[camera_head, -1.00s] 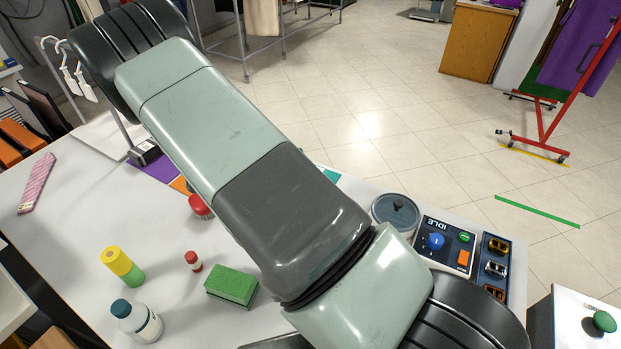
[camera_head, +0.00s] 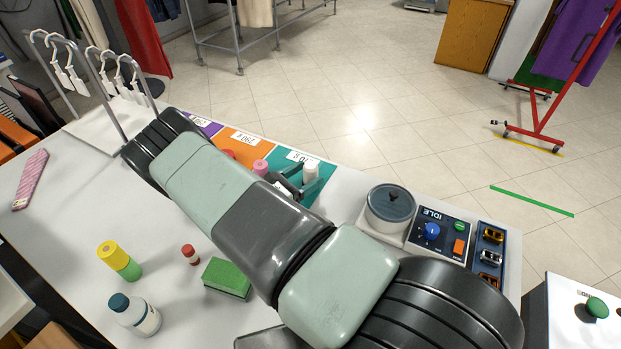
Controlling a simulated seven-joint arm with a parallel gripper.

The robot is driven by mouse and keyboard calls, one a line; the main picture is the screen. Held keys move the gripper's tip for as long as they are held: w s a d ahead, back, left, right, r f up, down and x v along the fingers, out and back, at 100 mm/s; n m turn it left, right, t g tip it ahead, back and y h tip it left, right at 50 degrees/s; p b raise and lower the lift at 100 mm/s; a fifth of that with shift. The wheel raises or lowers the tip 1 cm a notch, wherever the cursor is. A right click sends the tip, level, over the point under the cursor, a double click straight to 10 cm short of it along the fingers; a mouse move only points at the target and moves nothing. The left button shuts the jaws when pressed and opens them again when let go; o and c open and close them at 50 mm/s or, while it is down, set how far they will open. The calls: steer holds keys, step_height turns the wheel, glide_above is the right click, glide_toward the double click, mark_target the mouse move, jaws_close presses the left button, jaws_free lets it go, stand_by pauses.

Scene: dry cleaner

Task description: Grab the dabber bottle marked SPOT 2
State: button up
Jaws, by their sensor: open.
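Three small bottles show beyond my arm by the coloured mats: one with a red top (camera_head: 230,153), one with a pink top (camera_head: 261,167) and one with a white top (camera_head: 311,172). The red and pink ones are partly hidden by my arm. No SPOT 2 marking is readable on any bottle. The mats' cards, on the orange mat (camera_head: 238,133) and the teal mat (camera_head: 325,172), appear upside down and are too small to read surely. My gripper (camera_head: 299,184) is open, low over the teal mat, close to the white-topped bottle; I cannot tell whether that bottle is between the fingers.
A lidded grey pot (camera_head: 390,207) and a control box (camera_head: 436,238) stand right of the mats. In front are a green sponge (camera_head: 228,277), a small red-capped bottle (camera_head: 190,255), a yellow-green bottle (camera_head: 120,261) and a white bottle (camera_head: 135,315).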

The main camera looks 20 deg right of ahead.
steer(key=x, duration=0.4)
steer(key=shift+w+d+f, duration=0.1)
steer(key=shift+f, duration=0.1)
steer(key=shift+c, duration=0.5)
steer(key=c, duration=1)
steer(key=shift+c, duration=0.2)
